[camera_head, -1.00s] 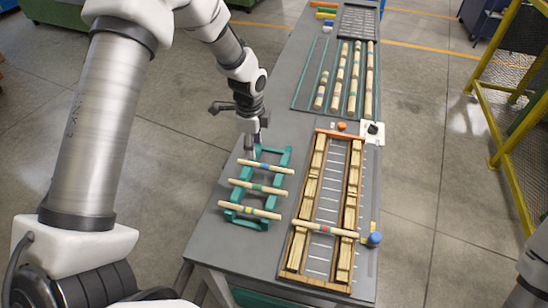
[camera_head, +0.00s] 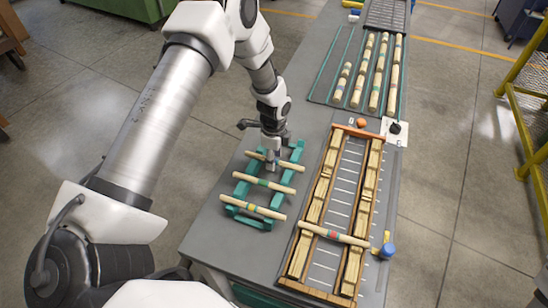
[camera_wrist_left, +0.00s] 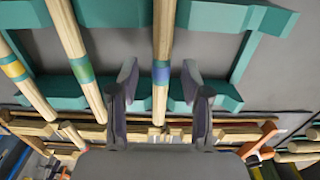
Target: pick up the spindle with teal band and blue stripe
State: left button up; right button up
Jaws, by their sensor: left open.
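The spindle with teal band and blue stripe (camera_head: 284,164) lies across the far end of the teal rack (camera_head: 297,150). In the left wrist view this pale wood spindle (camera_wrist_left: 163,35) runs between my fingers, its blue and teal marking level with the fingertips. My left gripper (camera_head: 272,164) is open, pointing down over it with one finger on each side. In the wrist view the fingers of my left gripper (camera_wrist_left: 159,82) stand apart from the wood. In the head view the gripper hides the spindle's middle. My right gripper is out of view.
Two more spindles lie on the rack: one green-banded (camera_head: 280,187), one with yellow and other bands (camera_head: 268,213). To the right is a wooden frame (camera_head: 291,270) with a spindle (camera_head: 350,240) across it. More spindles (camera_head: 376,88) lie at the back. A blue knob (camera_head: 388,251) stands right.

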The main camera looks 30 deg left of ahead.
pick_arm(q)
jog(key=shift+w+f, duration=0.1)
jog(key=shift+f, duration=0.1)
grip_shut()
jog(key=shift+r, duration=0.1)
jog(key=shift+r+b, duration=0.5)
notch_tip(320, 180, up, 2)
jog(key=shift+r+b, duration=0.15)
jog(key=shift+b, duration=0.5)
jog(key=s+d+r+b, duration=0.1)
jog(key=s+d+b, duration=0.3)
jog(key=s+d, duration=0.4)
jog(key=d, duration=0.5)
jog(key=shift+s+d+r+b, duration=0.2)
jog(key=shift+d+r+b, duration=0.05)
jog(key=shift+b, duration=0.1)
